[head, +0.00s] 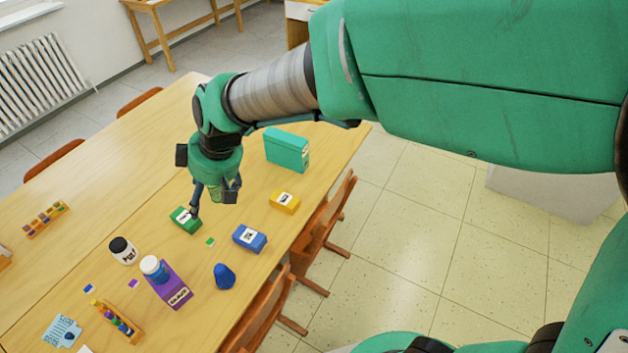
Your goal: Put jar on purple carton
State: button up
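The purple carton (175,293) stands on the table at the lower middle of the head view. A small jar with a blue and white round lid (151,265) shows at the top of the purple carton; it appears to rest on it, though its base is hard to make out. Another jar, white with a black lid (123,251), stands on the table left of the carton. My gripper (213,201) is above the table, farther back than the carton, near the green box. Its fingers look apart with nothing seen between them.
A green box (185,220), blue box (249,238), yellow box (285,202), teal box (288,150) and blue cone-like piece (224,276) stand around. A wooden rack (118,321) lies lower left. Chairs (322,225) line the right edge of the table (90,190).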

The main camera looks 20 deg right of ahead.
jog(key=s+d+r+m+t+h, duration=0.1)
jog(key=s+d+r+m, duration=0.3)
jog(key=d, duration=0.5)
jog(key=s+d+r+m+t, duration=0.1)
jog(key=s+d+r+m, duration=0.15)
jog(key=d+r, duration=0.45)
jog(key=s+d+m+t+h, duration=0.1)
jog(key=s+d+m, duration=0.4)
jog(key=s+d, duration=0.7)
jog(key=d+h, duration=0.1)
jog(key=d, duration=0.2)
jog(key=shift+d+r+h, duration=0.2)
jog(key=shift+h, duration=0.2)
